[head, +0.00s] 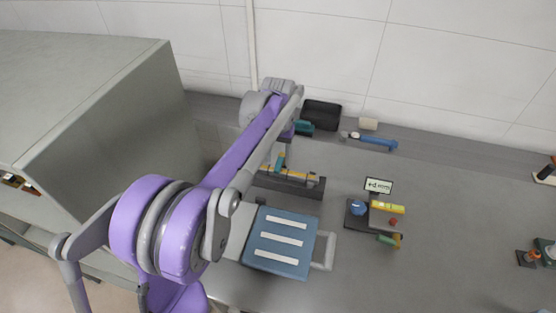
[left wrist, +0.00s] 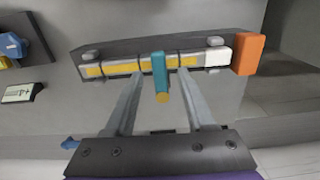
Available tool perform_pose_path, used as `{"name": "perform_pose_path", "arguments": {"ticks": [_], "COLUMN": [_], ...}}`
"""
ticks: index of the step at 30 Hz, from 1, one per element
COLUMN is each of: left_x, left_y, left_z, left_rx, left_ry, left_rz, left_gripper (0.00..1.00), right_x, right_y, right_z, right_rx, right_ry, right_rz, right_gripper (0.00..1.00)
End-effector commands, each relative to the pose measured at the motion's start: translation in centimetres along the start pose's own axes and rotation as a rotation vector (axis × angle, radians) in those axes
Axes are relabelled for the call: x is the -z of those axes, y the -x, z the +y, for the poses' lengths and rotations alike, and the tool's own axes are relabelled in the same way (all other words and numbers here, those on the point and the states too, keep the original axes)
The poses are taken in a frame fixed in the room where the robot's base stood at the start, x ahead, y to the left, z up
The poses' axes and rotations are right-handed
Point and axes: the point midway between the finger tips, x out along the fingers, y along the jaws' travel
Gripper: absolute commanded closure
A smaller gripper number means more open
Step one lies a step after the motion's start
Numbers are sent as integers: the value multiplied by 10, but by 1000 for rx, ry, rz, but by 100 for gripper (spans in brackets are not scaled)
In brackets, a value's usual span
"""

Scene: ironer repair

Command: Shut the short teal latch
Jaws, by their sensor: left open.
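The short teal latch (left wrist: 160,72) sits midway along a dark bar unit (left wrist: 110,48) with yellow segments. It lies crosswise to the bar, and its yellow tip points toward the wrist camera. In the head view the latch (head: 281,160) shows small above the bar (head: 296,185), partly behind my arm. My left gripper (left wrist: 161,85) is open, one finger on each side of the latch, with visible gaps. I cannot tell how far the fingertips are from the bar. In the head view my left arm hides most of this gripper. My right gripper is in neither view.
An orange block (left wrist: 248,54) sits at the bar's end. A blue panel with white strips (head: 281,257) lies in front of the bar. A black bin (head: 321,113) stands behind; a small stand (head: 357,222) is to the right. A large grey cabinet (head: 110,110) is at left.

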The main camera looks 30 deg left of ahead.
Motion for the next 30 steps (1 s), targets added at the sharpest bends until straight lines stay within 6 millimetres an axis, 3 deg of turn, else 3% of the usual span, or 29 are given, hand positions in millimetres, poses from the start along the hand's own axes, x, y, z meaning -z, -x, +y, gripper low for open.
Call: {"name": "perform_pose_path", "arguments": {"ticks": [6, 12, 18, 30], "left_x": [0, 0, 0, 0], "left_y": [47, 78, 89, 89], "left_z": [0, 0, 0, 0], "left_rx": [0, 0, 0, 0], "left_ry": [0, 0, 0, 0], "left_rz": [0, 0, 0, 0], "left_gripper": [45, 45, 45, 45], "right_x": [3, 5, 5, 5], "right_y": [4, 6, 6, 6], "right_z": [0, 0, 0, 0], "right_rx": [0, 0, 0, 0], "right_ry": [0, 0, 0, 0], "right_rz": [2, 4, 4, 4], "right_gripper": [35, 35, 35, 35]}}
